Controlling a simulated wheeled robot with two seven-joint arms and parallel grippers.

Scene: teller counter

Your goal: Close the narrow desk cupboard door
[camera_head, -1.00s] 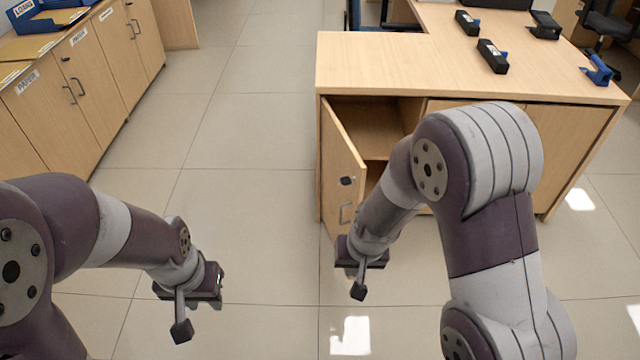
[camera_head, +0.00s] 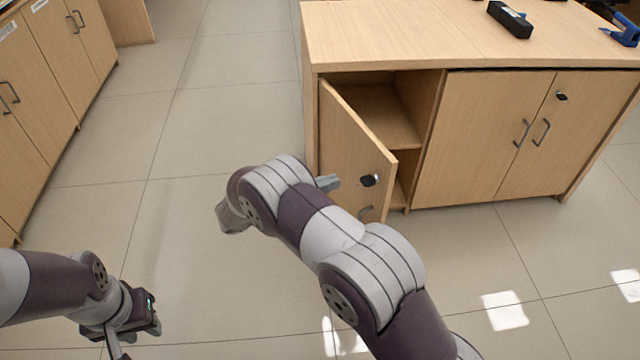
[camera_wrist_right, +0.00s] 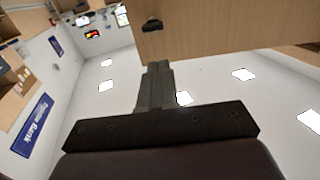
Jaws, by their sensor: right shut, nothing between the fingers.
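The narrow desk cupboard door (camera_head: 350,150) hangs open at the left end of the desk, hinged on its left, with a dark lock (camera_head: 370,180) and a grey handle (camera_head: 366,211). Shelves show behind it. My right gripper (camera_head: 331,183) is shut and empty, its tip at the door's outer face; I cannot tell if they touch. In the right wrist view, the shut fingers (camera_wrist_right: 157,70) point at the door panel (camera_wrist_right: 225,25), below its lock (camera_wrist_right: 152,25). My left gripper (camera_head: 113,345) is low at the left, away from the door, its fingers partly cut off.
The desk (camera_head: 420,35) has a closed double-door cupboard (camera_head: 490,130) right of the open one. A black device (camera_head: 510,18) and a blue object (camera_head: 622,36) sit on top. Another cabinet row (camera_head: 45,90) stands at the left. The floor between is clear.

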